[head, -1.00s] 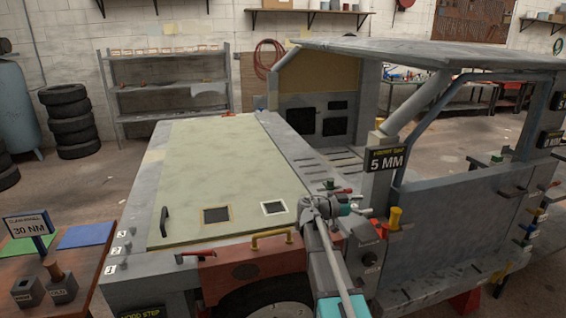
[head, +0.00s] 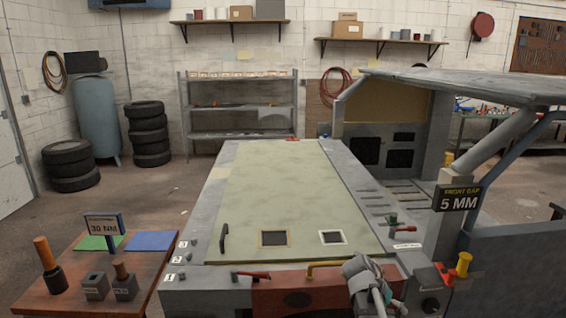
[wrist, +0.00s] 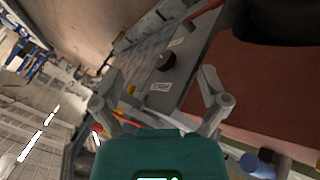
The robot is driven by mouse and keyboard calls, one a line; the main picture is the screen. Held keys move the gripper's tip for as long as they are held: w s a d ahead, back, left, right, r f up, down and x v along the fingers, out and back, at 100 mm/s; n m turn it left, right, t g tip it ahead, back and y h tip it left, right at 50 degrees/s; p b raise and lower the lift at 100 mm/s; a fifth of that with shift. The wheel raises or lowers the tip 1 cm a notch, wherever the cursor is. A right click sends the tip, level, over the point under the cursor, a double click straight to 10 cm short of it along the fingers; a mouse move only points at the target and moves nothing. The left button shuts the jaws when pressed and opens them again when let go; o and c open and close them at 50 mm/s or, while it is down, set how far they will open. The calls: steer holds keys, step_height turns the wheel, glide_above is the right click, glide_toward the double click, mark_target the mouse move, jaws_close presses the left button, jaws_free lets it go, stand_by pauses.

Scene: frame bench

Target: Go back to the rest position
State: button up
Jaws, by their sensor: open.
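My gripper (wrist: 160,74) is open in the wrist view, its two grey fingers spread wide with nothing held between them. The side of the grey vehicle frame (wrist: 192,66) lies beyond the fingers, with a round dark knob (wrist: 166,62) and a small white label (wrist: 160,87) on it. In the head view, a grey part of my arm (head: 366,283) shows at the bottom, in front of the frame's front right corner. I cannot make out the fingertips there.
The pale green hood panel (head: 290,195) covers the frame's front. A wooden table (head: 62,272) with blocks and a "30 NM" sign (head: 104,225) stands at left.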

steer(key=s+a+f+n+y, duration=0.2)
steer(key=s+a+n+y, duration=0.1)
steer(key=a, duration=0.4)
steer(key=s+a+f+n+y, duration=0.2)
steer(key=s+a+n+y, duration=0.2)
steer(key=a, duration=0.3)
steer(key=shift+s+a+n+y, duration=0.2)
steer(key=shift+s+n+y, duration=0.15)
steer(key=shift+n, duration=0.15)
